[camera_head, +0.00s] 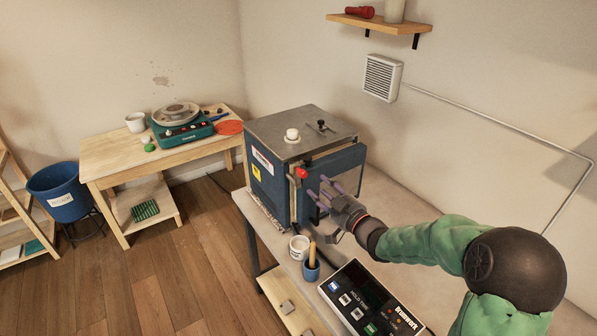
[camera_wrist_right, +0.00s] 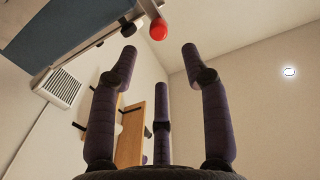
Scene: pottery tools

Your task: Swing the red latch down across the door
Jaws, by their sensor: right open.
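The blue kiln (camera_head: 284,172) with a grey lid stands on a bench in the head view. The latch's red knob (camera_head: 301,172) is at the upper part of its near corner, beside the door face. How the latch arm lies is hard to tell. My right gripper (camera_head: 322,193) is open and empty, just right of and slightly below the knob, fingers pointing at the kiln. In the right wrist view the red knob (camera_wrist_right: 158,29) shows beyond the open fingertips (camera_wrist_right: 160,60), apparently apart from them. My left gripper is not in view.
A control box (camera_head: 366,302), a white cup (camera_head: 299,246) and a blue pot with a wooden handle (camera_head: 311,270) stand in front of the kiln. A white knob (camera_head: 292,133) tops the lid. A wall shelf (camera_head: 380,22) and vent (camera_head: 382,78) are behind.

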